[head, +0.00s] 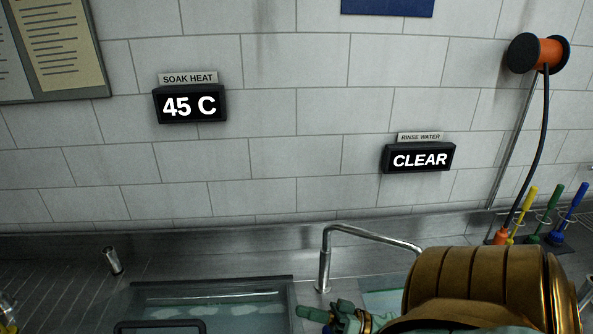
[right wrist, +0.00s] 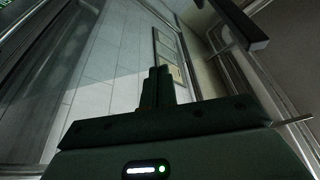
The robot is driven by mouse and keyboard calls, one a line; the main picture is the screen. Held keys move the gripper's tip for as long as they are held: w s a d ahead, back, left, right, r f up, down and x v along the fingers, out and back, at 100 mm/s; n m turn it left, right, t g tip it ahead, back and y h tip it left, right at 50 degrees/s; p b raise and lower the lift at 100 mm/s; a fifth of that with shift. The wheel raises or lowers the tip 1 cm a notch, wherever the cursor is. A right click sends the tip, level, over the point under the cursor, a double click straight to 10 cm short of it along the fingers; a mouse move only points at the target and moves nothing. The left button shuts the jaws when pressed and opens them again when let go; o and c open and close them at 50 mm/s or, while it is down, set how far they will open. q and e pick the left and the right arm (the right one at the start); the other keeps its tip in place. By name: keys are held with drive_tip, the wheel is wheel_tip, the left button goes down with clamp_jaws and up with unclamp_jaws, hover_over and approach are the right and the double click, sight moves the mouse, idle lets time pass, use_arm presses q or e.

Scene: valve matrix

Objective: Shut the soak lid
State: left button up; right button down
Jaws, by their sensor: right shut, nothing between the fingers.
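The soak lid appears to be a clear pane with a dark bar handle (head: 160,323), low at the left in the head view. Its metal-edged frame (head: 291,303) borders the water-filled soak basin. The picture's lower edge cuts it off, so I cannot tell its exact tilt. My right gripper (head: 312,314), green, is just right of that frame, apart from the handle. Its fingers are together and empty, as the right wrist view (right wrist: 160,84) also shows. That view has a dark bar (right wrist: 243,28) at the upper right, perhaps the handle. My left gripper is out of view.
A bent steel tap (head: 370,234) stands behind my right gripper, with a second basin (head: 385,300) below it. A short spout (head: 113,261) is at the left. Coloured brushes (head: 545,215) and a hose reel (head: 538,54) are at the right. Wall displays read 45 C (head: 190,105) and CLEAR (head: 420,159).

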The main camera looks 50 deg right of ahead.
wheel_tip(320, 180, down, 7)
drive_tip(key=s+a+b, duration=0.2)
drive_tip(key=a+b, duration=0.1)
drive_tip(key=shift+s+r, duration=0.15)
drive_tip(key=shift+s, duration=0.1)
